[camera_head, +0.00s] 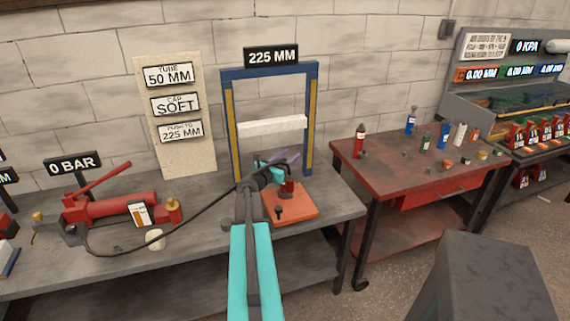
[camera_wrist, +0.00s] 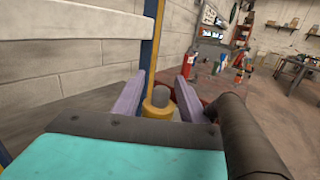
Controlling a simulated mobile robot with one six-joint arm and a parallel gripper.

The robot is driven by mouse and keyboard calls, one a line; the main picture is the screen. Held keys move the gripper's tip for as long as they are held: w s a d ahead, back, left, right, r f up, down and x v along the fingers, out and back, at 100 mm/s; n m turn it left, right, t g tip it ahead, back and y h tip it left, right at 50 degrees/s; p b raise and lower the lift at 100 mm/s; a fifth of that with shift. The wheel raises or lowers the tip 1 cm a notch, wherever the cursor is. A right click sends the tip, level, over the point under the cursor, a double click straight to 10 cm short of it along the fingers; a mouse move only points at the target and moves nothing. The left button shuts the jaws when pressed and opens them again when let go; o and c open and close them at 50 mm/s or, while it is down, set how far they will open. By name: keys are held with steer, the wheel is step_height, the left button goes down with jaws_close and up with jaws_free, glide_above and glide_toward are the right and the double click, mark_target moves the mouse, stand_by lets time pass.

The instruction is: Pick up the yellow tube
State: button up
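My gripper (camera_wrist: 163,76) shows in the wrist view as two purple fingers spread apart. A yellow ring-shaped or tubular piece (camera_wrist: 158,110) with a grey rounded core sits low between the fingers. I cannot tell whether it is the yellow tube, and no firm contact with the fingers is clear. In the head view, my arm reaches to the blue press frame (camera_head: 226,120), and my gripper (camera_head: 285,165) is above the orange plate (camera_head: 300,206). A red cylinder (camera_head: 289,187) shows just below it. My arm hides part of this area.
A red hand pump (camera_head: 115,208) with a black hose stands at left on the grey bench (camera_head: 200,255). A white block (camera_head: 272,126) crosses the press frame. A red table (camera_head: 390,170) at right holds several bottles and small parts. Its front is fairly clear.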

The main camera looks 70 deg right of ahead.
steer(key=shift+s+d, duration=0.25)
steer(key=shift+d, duration=0.45)
steer(key=c, duration=0.9)
